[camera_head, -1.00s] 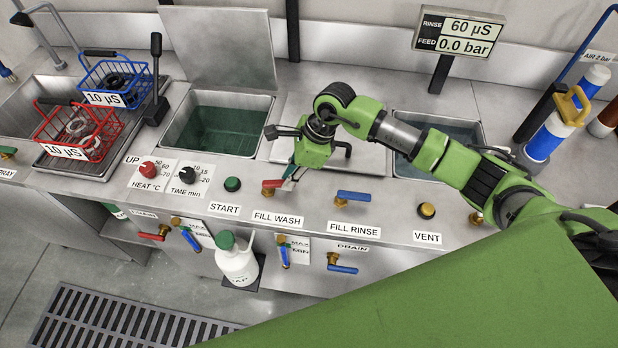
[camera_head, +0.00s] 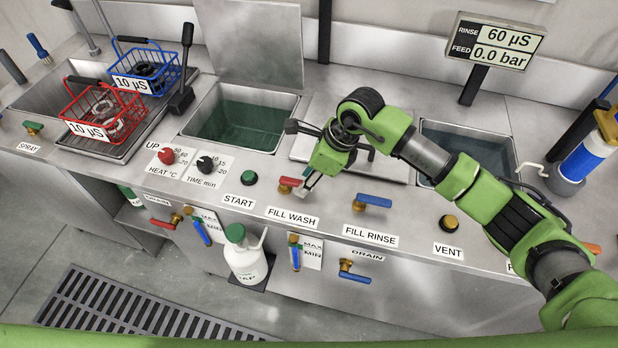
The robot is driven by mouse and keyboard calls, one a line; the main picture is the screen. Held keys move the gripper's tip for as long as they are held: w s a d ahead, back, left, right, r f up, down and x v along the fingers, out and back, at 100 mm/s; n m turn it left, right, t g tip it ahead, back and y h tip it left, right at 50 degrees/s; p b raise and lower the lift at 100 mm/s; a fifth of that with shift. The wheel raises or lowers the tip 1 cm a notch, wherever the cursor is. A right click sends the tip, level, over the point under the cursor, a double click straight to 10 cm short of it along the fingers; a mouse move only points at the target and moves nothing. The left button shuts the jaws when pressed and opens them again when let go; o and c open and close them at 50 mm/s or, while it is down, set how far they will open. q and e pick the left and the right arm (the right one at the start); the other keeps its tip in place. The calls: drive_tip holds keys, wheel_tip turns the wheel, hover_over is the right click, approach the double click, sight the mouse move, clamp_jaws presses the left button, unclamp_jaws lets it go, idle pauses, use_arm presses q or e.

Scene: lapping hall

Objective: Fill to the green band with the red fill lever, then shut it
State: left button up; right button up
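The red fill lever (camera_head: 289,182) sits on its brass valve above the FILL WASH label (camera_head: 292,217), lying roughly level. My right gripper (camera_head: 308,185) is just right of the lever, pointing down; I cannot tell whether it touches the lever or whether its fingers are open. The wash tank (camera_head: 205,112) behind holds dark green liquid. A gauge with a MAX/MIN card (camera_head: 312,253) is on the front panel below; another MAX/MIN card (camera_head: 226,236) is further left. I cannot make out a green band on either. My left gripper is not in view.
The blue FILL RINSE lever (camera_head: 374,200) is just right of my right gripper. A green START button (camera_head: 248,177) is to the left. Red (camera_head: 118,128) and blue (camera_head: 165,58) baskets stand at left. A white jug (camera_head: 246,264) stands below the panel.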

drive_tip(key=shift+d+r, duration=0.1)
drive_tip(key=shift+r, duration=0.2)
drive_tip(key=v, duration=1.1)
drive_tip(key=shift+s+d+r, duration=0.1)
drive_tip(key=shift+s+d, duration=0.05)
